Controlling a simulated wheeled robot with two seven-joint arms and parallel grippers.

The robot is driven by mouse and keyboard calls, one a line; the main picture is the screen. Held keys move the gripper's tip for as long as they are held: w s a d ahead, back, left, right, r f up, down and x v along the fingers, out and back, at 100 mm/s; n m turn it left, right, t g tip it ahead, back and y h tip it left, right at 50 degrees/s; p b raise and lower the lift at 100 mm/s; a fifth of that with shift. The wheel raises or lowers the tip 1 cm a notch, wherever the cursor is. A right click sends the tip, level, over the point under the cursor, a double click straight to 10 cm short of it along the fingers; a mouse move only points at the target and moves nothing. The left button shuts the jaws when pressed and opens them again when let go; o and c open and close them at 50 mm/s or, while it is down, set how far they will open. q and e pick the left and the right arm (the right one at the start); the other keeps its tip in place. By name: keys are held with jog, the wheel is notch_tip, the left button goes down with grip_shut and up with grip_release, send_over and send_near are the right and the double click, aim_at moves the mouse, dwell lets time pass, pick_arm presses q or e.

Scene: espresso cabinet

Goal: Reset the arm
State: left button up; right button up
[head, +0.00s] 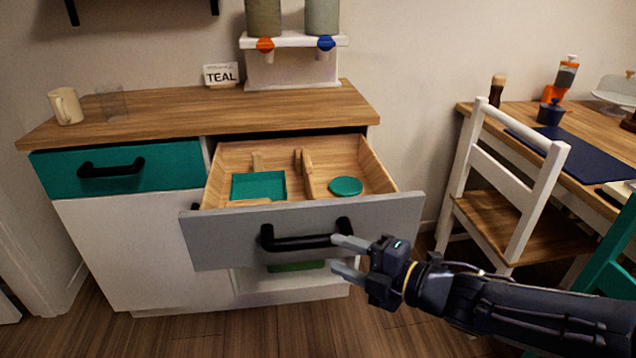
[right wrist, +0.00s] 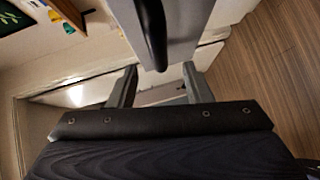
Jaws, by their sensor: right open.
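My right gripper (head: 345,256) is open and empty at the front of the pulled-out grey drawer (head: 215,240). Its fingers point at the right end of the black drawer handle (head: 290,243). In the right wrist view the two open fingers (right wrist: 157,88) show with the black handle (right wrist: 152,30) just beyond them. I cannot tell whether a finger touches the handle; it does not look gripped. My right arm comes in from the lower right. My left gripper is not in view.
The open drawer holds a teal square tray (head: 258,186) and a teal round disc (head: 345,186). A teal drawer (head: 120,170) beside it is shut. A mug (head: 66,106) and a glass (head: 111,103) stand on the counter. A white chair (head: 500,190) stands at right.

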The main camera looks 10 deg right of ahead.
jog(key=s+d+f+m+t+h, duration=0.1)
jog(key=s+d+m+h, duration=0.1)
jog(key=d+m+h, duration=0.5)
jog(key=s+d+f+m+h, duration=0.15)
jog(key=d+m+h, duration=0.25)
jog(key=d+m, duration=0.5)
jog(key=s+a+f+m+g+y, duration=0.1)
jog(key=s+a+f+m+g, duration=0.2)
jog(key=s+m, duration=0.4)
jog(key=s+a+f+m+g+y, duration=0.25)
jog(key=s+m, duration=0.25)
jog(key=s, duration=0.4)
notch_tip(320, 180, up, 29)
jog(key=p, duration=2.9)
jog(key=shift+n+g+h, duration=0.3)
jog(key=shift+g+h, duration=0.15)
